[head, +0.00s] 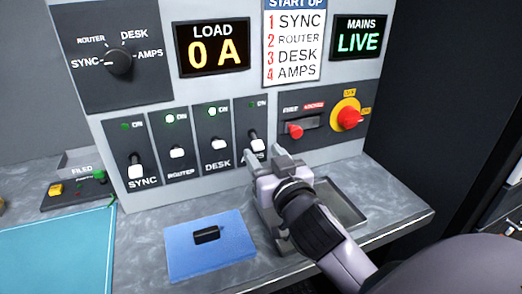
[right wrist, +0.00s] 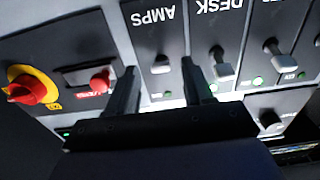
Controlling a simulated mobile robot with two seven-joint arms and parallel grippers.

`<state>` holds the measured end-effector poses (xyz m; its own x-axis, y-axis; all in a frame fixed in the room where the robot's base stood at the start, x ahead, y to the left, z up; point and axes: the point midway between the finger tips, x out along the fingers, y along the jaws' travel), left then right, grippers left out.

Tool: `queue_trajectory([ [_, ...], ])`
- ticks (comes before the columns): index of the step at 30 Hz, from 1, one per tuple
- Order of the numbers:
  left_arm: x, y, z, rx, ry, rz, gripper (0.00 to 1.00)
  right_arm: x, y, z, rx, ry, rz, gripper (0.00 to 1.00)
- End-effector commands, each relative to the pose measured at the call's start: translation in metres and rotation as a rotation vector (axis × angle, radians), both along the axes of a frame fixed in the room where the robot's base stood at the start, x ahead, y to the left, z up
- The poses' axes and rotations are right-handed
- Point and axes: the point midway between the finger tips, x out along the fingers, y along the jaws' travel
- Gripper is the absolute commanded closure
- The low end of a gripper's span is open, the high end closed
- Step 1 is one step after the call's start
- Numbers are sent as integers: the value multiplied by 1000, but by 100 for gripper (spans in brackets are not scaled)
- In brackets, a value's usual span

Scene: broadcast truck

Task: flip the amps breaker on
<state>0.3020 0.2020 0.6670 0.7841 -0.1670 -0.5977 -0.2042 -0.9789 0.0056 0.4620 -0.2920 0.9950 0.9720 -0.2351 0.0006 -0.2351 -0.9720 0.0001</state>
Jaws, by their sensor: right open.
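The amps breaker (head: 253,133) is the rightmost of a row of breakers on the grey panel. Its white-tipped lever points down, and its lamp looks dim. In the right wrist view, upside down, its lever (right wrist: 160,66) shows below the AMPS label. My right gripper (head: 266,156) is open, close in front of this breaker, and partly covers its label in the head view. In the right wrist view the fingers (right wrist: 158,72) stand on either side of the lever; I cannot tell whether they touch it. My left gripper is not in view.
The desk breaker (head: 219,144) and router breaker (head: 177,152) have bright green lamps; the sync breaker (head: 136,172) lamp is dim. A red and yellow rotary switch (head: 347,115) is to the right. The load display (head: 212,46) reads 0 A.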

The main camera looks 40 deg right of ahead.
Motion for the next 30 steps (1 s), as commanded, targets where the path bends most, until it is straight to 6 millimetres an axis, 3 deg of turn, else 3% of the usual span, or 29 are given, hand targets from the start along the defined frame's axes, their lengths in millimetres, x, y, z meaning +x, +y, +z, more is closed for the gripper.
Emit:
queue_trajectory([
  [6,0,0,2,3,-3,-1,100,17,-4,0,0,0,1,49],
  [16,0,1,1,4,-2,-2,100,20,-4,0,0,1,1,49],
  [21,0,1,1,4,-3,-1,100,20,-4,0,0,1,1,100],
  [30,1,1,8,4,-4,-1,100,19,-4,3,3,13,0,100],
])
